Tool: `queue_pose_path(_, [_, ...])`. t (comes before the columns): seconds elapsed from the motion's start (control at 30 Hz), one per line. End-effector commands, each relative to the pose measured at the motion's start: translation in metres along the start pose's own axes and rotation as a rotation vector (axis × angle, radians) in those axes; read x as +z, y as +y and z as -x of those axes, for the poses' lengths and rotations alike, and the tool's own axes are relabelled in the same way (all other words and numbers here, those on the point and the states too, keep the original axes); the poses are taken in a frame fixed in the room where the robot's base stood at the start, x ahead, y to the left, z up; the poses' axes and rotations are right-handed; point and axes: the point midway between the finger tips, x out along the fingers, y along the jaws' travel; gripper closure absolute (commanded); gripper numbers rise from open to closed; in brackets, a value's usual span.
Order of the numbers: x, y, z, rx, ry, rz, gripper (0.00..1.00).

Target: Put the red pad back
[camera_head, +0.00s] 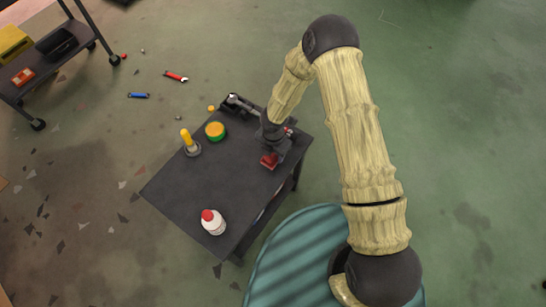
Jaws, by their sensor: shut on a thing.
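The red pad (269,160) is a small red block at the right side of the dark table (180,190). My gripper (272,150) points down over it and is shut on it. The pad shows just below the fingers, at or just above the table top; I cannot tell if it touches. My gripper and wrist hide part of the pad and the table's right edge.
On the table stand a white bottle with a red cap (213,222), a yellow-handled item on a round base (188,141), a green and yellow round tin (215,130) and a grey metal tool (238,102). A cart (75,35) stands upper left. Tools lie on the floor.

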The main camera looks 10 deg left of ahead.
Motion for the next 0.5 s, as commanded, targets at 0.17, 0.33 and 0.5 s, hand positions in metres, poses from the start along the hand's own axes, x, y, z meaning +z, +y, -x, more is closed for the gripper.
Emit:
queue_pose_path(0.17, [0.001, -0.001, -0.002, 0.0, 0.0, -0.002, 0.69])
queue_pose_path(0.33, [-0.001, -0.001, -0.025, -0.002, 0.001, 0.001, 0.69])
queue_pose_path(0.5, [-0.001, 0.001, -0.038, 0.0, 0.0, 0.003, 0.69])
